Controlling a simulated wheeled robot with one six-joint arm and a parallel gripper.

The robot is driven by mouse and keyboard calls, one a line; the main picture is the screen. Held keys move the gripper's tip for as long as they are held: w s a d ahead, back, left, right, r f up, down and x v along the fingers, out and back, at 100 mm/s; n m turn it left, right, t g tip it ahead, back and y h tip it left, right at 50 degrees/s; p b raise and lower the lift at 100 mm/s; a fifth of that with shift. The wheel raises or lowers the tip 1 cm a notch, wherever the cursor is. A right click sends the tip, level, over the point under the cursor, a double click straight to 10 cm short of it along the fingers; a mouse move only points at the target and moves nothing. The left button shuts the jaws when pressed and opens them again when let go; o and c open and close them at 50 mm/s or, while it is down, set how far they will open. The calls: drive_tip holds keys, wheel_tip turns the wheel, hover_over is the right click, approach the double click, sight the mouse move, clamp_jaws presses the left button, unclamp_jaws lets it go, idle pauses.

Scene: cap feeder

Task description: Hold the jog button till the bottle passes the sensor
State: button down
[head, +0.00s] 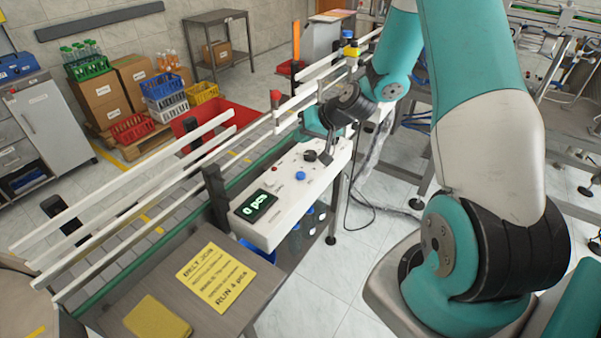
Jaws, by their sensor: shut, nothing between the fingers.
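The white control panel (290,205) stands beside the conveyor (160,215), with a display (257,207) reading "0 pcs". A blue button (300,175) shows on its top, with a small red control (275,169) to its left. My gripper (319,157) is shut and empty, low over the panel's far part, just beyond the blue button. Whether its tip touches the panel or a button under it cannot be told. No bottle can be made out on the visible belt. The sensor cannot be made out for certain.
White guide rails (130,195) run along the conveyor. A yellow note (215,275) reading "RUN 4 pcs" and a yellow pad (157,318) lie on the near table (125,300). Bottles (300,238) stand beneath the panel. Crates and cartons (105,92) stand at the back left.

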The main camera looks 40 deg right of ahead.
drive_tip(key=shift+a, duration=0.1)
drive_tip(key=b, duration=0.5)
hover_over(302, 173)
wheel_tip(302, 173, down, 8)
drive_tip(key=shift+r, duration=0.15)
drive_tip(key=shift+f+b, duration=0.55)
drive_tip(key=shift+b, duration=0.1)
drive_tip(key=shift+f, duration=0.1)
idle(1.2)
drive_tip(key=shift+f+b, duration=0.3)
drive_tip(key=shift+b, duration=0.15)
